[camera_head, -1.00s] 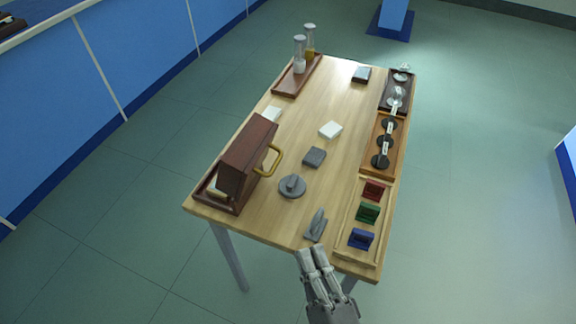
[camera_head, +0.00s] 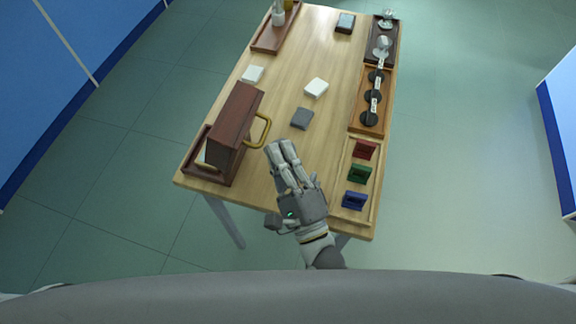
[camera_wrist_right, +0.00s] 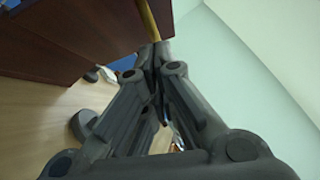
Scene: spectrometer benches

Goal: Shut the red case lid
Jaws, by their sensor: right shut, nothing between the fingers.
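The red-brown case stands at the left front of the wooden table. Its lid (camera_head: 236,116) is raised and tilted over the tray-like base (camera_head: 190,171), with a pale item partly showing between them. A brass handle (camera_head: 264,131) sticks out from the lid's right side. My right gripper (camera_head: 277,147) is shut and empty, with its fingertips just right of and below the handle; I cannot tell whether they touch it. In the right wrist view, the brown lid (camera_wrist_right: 75,38) fills the upper left and the brass handle (camera_wrist_right: 149,20) is just beyond the shut fingertips (camera_wrist_right: 157,52). My left gripper is not in view.
The wooden table (camera_head: 290,65) has white blocks (camera_head: 316,87) and a grey block (camera_head: 302,118) in its middle. Trays line the right edge, with red, green and blue pieces (camera_head: 359,173) and dark round weights (camera_head: 373,97). A brown tray (camera_head: 268,43) with bottles stands at the back left.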

